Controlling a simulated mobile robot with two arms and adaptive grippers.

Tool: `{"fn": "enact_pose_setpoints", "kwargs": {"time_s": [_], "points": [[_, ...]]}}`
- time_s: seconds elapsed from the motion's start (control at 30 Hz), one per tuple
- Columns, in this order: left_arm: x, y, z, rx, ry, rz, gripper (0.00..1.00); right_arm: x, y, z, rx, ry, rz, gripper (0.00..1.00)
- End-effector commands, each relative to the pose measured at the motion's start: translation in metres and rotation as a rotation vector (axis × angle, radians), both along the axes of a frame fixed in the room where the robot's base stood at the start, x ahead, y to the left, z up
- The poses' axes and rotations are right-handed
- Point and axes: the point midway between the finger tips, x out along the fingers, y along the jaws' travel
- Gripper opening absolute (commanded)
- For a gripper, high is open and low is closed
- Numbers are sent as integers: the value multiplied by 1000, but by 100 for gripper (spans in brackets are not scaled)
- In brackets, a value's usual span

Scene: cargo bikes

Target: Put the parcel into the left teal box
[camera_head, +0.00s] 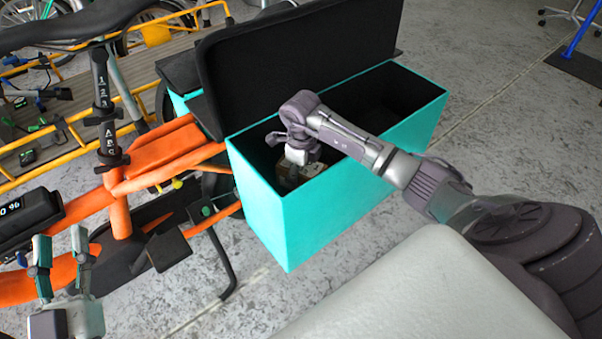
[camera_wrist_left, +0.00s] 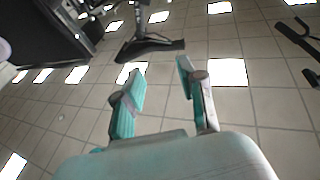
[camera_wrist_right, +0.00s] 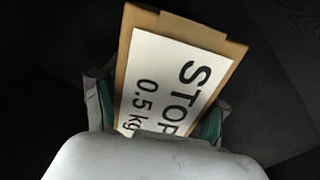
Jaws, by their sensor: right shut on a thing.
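The parcel (camera_wrist_right: 180,75) is a brown box with a white label reading "STOP" and "0.5 kg". My right gripper (camera_head: 297,160) reaches down inside an open teal box (camera_head: 310,215) and is shut on the parcel, one finger on each side in the right wrist view. In the head view the parcel (camera_head: 287,182) shows only partly, below the rim in the left part of the box. Whether it touches the floor of the box is hidden. My left gripper (camera_head: 60,243) is open and empty at the lower left; its spread fingers show in the left wrist view (camera_wrist_left: 158,82).
The black lid (camera_head: 290,60) stands raised behind the teal box. An orange bike frame (camera_head: 150,165) and black saddle (camera_head: 60,30) are to the left. More teal (camera_head: 180,107) shows behind the lid. The right part of the box interior (camera_head: 385,100) looks dark and empty.

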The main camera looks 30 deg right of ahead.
Motion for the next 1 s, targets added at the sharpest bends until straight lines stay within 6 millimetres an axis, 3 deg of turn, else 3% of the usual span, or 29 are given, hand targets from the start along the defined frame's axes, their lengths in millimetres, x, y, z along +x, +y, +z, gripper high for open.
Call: {"fn": "enact_pose_setpoints", "kwargs": {"time_s": [0.17,0.2,0.33,0.77,1.0], "points": [[-1,0,4,-7,-23,-1,40,1,0,-1,0,-2,0,12],[-1,0,4,-8,-27,-1,40,0,0,-2,0,0,0,76],[-1,0,4,-7,-25,-1,40,0,0,-2,0,0,0,97],[0,0,3,-4,-12,-1,40,0,0,1,0,0,0,98],[5,4,-32,56,208,13,40,1,-1,31,-2,-3,1,98]]}}
